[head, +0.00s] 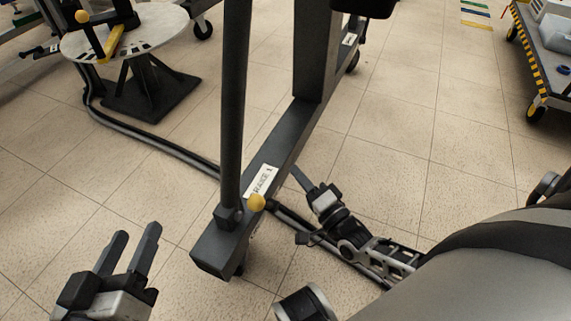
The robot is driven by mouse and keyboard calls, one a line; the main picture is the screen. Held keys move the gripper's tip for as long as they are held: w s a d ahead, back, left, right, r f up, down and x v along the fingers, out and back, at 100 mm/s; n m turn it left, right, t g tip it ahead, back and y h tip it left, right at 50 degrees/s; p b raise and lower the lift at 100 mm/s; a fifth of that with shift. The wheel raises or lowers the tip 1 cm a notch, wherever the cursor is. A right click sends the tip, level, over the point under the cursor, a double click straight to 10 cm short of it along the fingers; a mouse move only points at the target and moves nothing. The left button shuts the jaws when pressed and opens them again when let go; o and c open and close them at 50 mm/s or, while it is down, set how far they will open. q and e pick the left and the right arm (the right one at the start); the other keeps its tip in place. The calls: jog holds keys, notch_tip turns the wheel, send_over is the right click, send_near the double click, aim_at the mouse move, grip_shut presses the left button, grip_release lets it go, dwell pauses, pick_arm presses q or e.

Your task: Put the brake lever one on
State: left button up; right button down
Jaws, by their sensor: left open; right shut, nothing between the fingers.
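A label that seems to read "BRAKE 1" (262,181) sits on a dark floor beam (285,140). By it is a small yellow ball knob (256,202), beside the foot of a dark upright pole (234,100). I cannot tell how the lever under the knob is set. My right gripper (297,171) is shut and empty, just right of the beam, its fingers pointing up and left, apart from the knob in the picture. My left gripper (136,236) is open and empty at the lower left, well away from the knob.
A round pale table (165,27) with a yellow lever and a yellow ball (82,16) stands at the upper left. Dark cables (150,143) run over the tiled floor. A cart with a striped edge (530,60) stands at the upper right.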

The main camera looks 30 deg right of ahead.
jog(key=s, duration=0.1)
jog(key=s+d+f, duration=0.1)
jog(key=s, duration=0.1)
jog(key=s+f, duration=0.1)
jog(key=s, duration=0.1)
jog(key=shift+s+d+f, duration=0.1)
jog(key=shift+s+d, duration=0.05)
jog(key=shift+d, duration=0.1)
